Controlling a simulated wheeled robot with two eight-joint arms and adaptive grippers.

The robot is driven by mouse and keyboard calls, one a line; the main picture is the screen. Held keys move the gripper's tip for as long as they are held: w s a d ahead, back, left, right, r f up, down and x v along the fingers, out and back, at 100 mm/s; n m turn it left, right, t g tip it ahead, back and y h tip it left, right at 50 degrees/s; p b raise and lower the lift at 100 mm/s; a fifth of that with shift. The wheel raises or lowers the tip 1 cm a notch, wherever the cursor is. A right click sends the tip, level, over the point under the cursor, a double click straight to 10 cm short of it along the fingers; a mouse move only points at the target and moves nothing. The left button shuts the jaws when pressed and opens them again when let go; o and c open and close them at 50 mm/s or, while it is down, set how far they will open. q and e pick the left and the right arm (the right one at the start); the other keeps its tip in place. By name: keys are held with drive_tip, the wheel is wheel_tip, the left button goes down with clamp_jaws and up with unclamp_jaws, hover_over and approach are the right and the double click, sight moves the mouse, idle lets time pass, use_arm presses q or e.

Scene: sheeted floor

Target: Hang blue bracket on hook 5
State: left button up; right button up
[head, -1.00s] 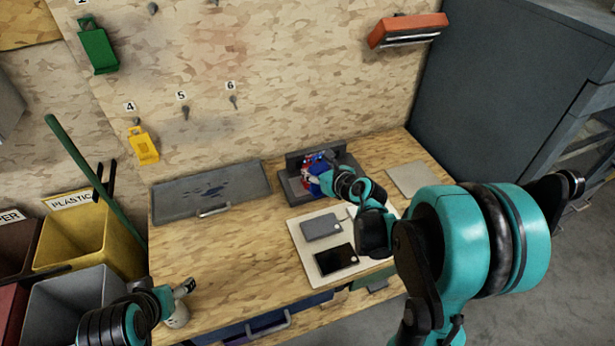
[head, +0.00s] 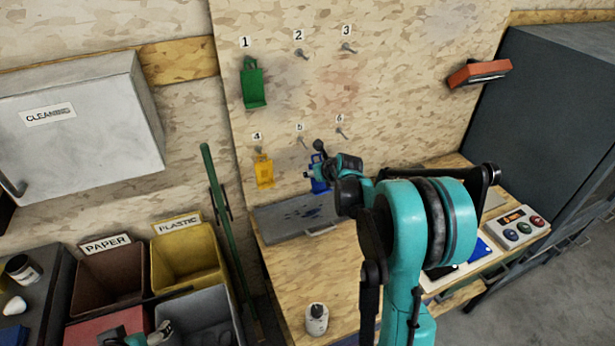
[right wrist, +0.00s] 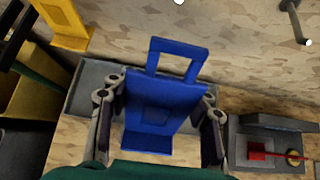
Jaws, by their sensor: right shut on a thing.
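The blue bracket (head: 319,182) is held off the bench, in front of the pegboard wall. It also shows in the right wrist view (right wrist: 158,103), with its loop handle upward. My right gripper (right wrist: 157,120) is shut on it, one finger at each side. Hook 5 (head: 303,143) is a bare peg under its number label, a little above and left of the bracket in the head view. The bracket is apart from it. My left gripper (head: 160,332) is low at the bottom edge, partly cut off; its jaws are unclear.
A yellow bracket (head: 264,172) hangs at hook 4, a green one (head: 253,86) at hook 1. Hook 6 (head: 342,134) is bare, right of hook 5. A grey tray (head: 275,222) lies on the bench below. A white bottle (head: 317,319) stands at the bench front.

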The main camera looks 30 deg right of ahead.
drive_tip(key=shift+w+a, duration=0.1)
drive_tip(key=shift+w, duration=0.15)
drive_tip(key=shift+c, duration=0.2)
drive_tip(key=shift+w+f, duration=0.1)
drive_tip(key=shift+w, duration=1.1)
drive_tip(key=shift+o, duration=0.2)
drive_tip(key=shift+w+d+f, duration=0.15)
drive_tip(key=shift+w+d, duration=0.05)
drive_tip(key=shift+w, duration=1.25)
drive_tip(key=shift+w+d+f, duration=0.1)
drive_tip(key=shift+w+d, duration=0.05)
drive_tip(key=shift+w, duration=1.25)
drive_tip(key=shift+b+x, duration=0.3)
drive_tip(key=shift+x, duration=0.55)
clamp_jaws()
drive_tip(key=shift+w, duration=0.1)
drive_tip(key=o, duration=1.6)
unclamp_jaws()
